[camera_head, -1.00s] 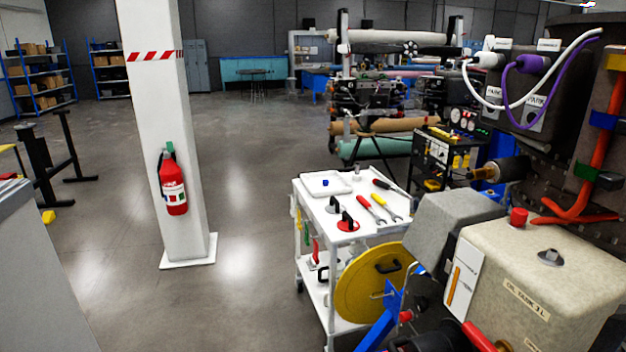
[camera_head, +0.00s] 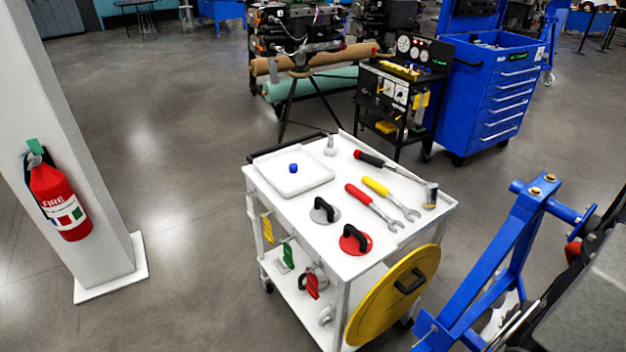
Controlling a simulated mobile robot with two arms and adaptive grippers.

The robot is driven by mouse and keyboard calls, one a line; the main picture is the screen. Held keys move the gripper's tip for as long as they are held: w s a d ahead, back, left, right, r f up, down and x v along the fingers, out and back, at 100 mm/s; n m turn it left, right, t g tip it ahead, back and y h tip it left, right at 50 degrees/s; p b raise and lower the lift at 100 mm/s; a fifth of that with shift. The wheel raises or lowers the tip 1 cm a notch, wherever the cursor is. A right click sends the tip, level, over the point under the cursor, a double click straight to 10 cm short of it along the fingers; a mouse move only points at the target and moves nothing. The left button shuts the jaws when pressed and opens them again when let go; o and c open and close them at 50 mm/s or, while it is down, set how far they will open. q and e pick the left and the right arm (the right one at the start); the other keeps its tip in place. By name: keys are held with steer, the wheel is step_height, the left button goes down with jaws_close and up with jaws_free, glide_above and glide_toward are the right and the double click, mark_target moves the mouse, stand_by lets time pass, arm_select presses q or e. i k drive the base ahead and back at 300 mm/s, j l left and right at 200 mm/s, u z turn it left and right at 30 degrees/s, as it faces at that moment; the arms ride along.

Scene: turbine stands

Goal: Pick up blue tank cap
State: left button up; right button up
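The blue tank cap (camera_head: 294,168) is a small blue piece lying in a shallow white tray (camera_head: 309,188). The tray sits on the back left part of the white cart's top (camera_head: 300,214). Neither of my grippers shows in the head view, so nothing is seen near the cap. The cap is in full view and nothing covers it.
A yellow disc (camera_head: 375,312) leans on the cart's front. A blue stand (camera_head: 505,255) is at right. A pillar with a fire extinguisher (camera_head: 60,200) stands left; floor between is clear.

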mark_target(292, 167)
steer(key=i+j+u, duration=0.1)
steer(key=i+j, duration=0.25)
steer(key=z, duration=2.95)
steer(key=u, duration=2.95)
steer(key=j, duration=0.2)
steer(key=i+u, duration=0.05)
